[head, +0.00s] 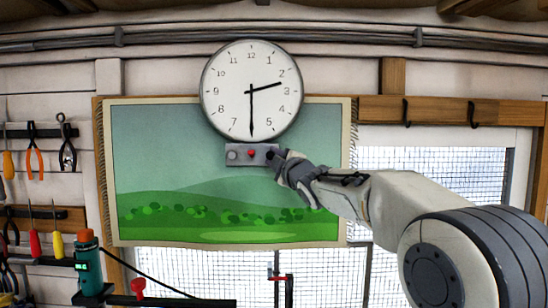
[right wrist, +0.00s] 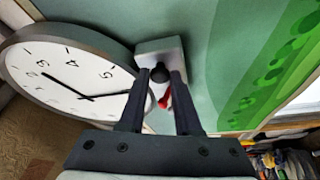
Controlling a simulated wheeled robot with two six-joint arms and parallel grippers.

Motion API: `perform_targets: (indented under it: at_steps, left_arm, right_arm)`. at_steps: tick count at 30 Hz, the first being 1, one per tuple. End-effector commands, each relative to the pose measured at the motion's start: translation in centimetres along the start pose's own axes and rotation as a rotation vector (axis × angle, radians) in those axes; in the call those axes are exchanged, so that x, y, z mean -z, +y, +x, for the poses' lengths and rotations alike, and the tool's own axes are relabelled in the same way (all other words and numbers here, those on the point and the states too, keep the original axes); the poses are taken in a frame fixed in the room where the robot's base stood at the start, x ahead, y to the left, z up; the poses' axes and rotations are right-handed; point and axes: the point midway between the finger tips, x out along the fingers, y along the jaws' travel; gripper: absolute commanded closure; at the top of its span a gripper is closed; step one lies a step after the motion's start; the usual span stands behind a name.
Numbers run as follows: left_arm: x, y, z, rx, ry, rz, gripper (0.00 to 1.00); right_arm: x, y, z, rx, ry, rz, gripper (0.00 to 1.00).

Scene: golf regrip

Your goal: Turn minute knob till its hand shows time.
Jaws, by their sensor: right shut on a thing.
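A round white wall clock (head: 228,100) shows its long hand pointing straight down at 6 and its shorter hand between 2 and 3. It also shows tilted in the right wrist view (right wrist: 60,95). Below it a small grey panel (head: 241,162) carries a light grey knob (head: 232,155) at left, a red knob (head: 251,153) in the middle and a dark knob at right, mostly hidden in the head view. My right gripper (head: 277,158) is shut on that dark knob (right wrist: 160,73), with a finger on each side. My left gripper is out of view.
A landscape hanging (head: 150,170) covers the wall behind the panel. Pliers (head: 34,155) and screwdrivers (head: 57,243) hang at left. A teal tool (head: 88,262) stands at lower left. Hooks (head: 405,112) and a mesh window (head: 430,170) are at right.

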Motion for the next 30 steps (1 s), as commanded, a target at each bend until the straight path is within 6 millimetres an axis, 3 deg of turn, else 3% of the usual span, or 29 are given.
perform_targets:
  at_steps: [11, 12, 14, 25, 30]
  left_arm:
    - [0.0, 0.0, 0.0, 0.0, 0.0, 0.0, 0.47]
    - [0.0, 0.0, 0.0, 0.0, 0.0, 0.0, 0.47]
    - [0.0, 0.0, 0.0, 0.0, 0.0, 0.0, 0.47]
    - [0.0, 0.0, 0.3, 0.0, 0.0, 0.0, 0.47]
    - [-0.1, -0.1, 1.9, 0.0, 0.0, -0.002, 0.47]
  right_arm:
    - [0.0, 0.0, 0.0, 0.001, 0.001, -0.003, 1.0]
    - [0.0, 0.0, 0.0, 0.001, 0.001, -0.003, 0.6]
    - [0.0, 0.0, 0.0, 0.001, 0.001, -0.003, 0.39]
    - [0.0, -0.1, -0.3, 0.0, 0.001, -0.003, 0.39]
    - [-0.1, -0.3, -2.6, -0.002, 0.001, -0.004, 0.39]
